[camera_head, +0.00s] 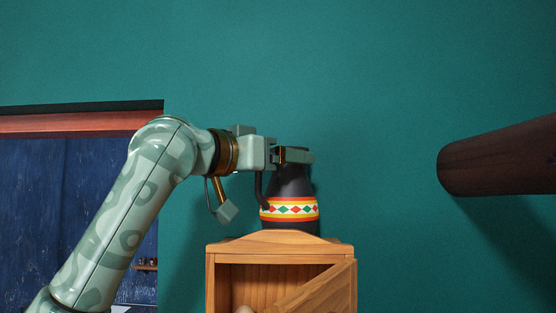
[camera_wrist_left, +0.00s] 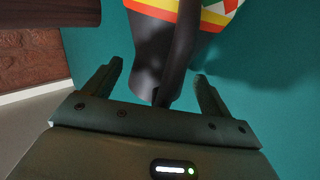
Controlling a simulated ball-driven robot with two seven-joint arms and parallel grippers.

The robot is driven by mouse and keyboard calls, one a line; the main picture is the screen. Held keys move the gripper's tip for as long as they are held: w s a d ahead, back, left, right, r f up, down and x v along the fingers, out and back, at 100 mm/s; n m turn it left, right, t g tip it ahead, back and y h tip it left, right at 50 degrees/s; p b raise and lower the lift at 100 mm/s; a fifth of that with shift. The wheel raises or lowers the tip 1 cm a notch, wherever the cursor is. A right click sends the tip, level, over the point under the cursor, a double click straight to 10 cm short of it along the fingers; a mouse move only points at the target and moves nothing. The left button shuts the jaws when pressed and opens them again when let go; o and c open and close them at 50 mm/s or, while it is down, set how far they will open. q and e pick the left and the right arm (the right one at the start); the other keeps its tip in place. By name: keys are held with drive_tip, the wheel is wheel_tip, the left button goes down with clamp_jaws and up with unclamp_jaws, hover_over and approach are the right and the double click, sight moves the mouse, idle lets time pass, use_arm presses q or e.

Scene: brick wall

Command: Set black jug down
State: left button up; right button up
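The black jug (camera_head: 290,185) has a red, yellow, white and green patterned band. It stands upright at the top of a small wooden cabinet (camera_head: 280,244); the cabinet's raised front edge hides its base. My left gripper (camera_head: 298,156) is at the jug's neck, with a finger across it in the head view. In the left wrist view, the jug's dark neck and handle (camera_wrist_left: 176,55) lie between the fingers of my left gripper (camera_wrist_left: 160,75). My right gripper is not in view.
The cabinet's door (camera_head: 325,290) hangs ajar at the front. A thick dark brown cylinder (camera_head: 500,158) juts in from the right, apart from the jug. A teal wall (camera_head: 380,80) is behind. A dark blue panel (camera_head: 85,210) under a reddish beam is at left.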

use_arm(q)
drive_tip(key=shift+r, duration=0.15)
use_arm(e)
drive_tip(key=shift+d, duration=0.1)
use_arm(q)
drive_tip(key=b+v, duration=0.6)
drive_tip(key=v, duration=0.6)
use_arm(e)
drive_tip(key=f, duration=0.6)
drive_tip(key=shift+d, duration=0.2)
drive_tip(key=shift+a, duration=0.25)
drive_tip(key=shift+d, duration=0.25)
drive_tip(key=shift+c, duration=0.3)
